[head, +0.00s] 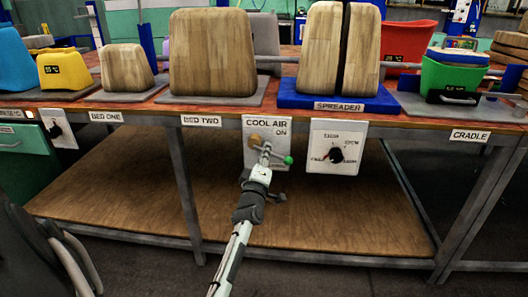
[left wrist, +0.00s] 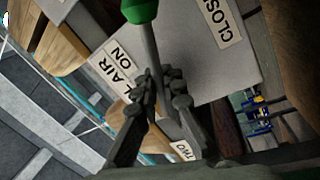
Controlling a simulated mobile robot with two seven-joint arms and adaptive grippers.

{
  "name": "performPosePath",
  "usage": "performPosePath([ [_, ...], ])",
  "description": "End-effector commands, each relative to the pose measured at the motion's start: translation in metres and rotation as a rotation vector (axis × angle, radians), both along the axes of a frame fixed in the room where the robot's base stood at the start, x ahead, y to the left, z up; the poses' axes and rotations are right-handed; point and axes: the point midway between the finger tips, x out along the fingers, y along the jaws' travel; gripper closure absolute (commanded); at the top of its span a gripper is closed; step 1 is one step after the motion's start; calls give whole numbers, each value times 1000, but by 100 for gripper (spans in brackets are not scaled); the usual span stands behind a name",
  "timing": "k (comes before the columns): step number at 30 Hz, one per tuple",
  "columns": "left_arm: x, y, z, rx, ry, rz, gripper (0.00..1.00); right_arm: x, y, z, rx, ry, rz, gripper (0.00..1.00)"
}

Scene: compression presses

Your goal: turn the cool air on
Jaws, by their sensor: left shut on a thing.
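The cool air panel (head: 250,156) is a white plate under the table edge, labelled "COOL AIR" and "ON", with a brass-coloured valve part (head: 255,138). A grey lever (left wrist: 150,45) with a green knob (head: 288,160) points right and slightly down in the head view. The green knob (left wrist: 140,10) is at the top of the left wrist view, between the "AIR ON" label (left wrist: 115,68) and a partly cut-off "CLOS..." label (left wrist: 222,22). My left gripper (head: 264,162) is shut on the lever shaft, short of the knob. Its fingers (left wrist: 160,92) hide part of the shaft. My right gripper is not in view.
A dial panel (head: 336,163) hangs close to the right of the cool air panel. The table (head: 400,128) above bears wooden press blocks (head: 212,55), the blue spreader base (head: 300,98) and a green cradle bucket (head: 452,76). The lower wooden shelf (head: 130,190) is bare.

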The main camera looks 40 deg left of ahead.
Motion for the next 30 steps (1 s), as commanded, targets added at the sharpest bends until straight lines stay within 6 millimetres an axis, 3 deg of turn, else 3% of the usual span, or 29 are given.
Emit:
performPosePath([
  [15,3,-1,18,-294,-188,0,100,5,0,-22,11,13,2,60],
  [30,3,-1,22,-352,-226,-1,100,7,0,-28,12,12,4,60],
])
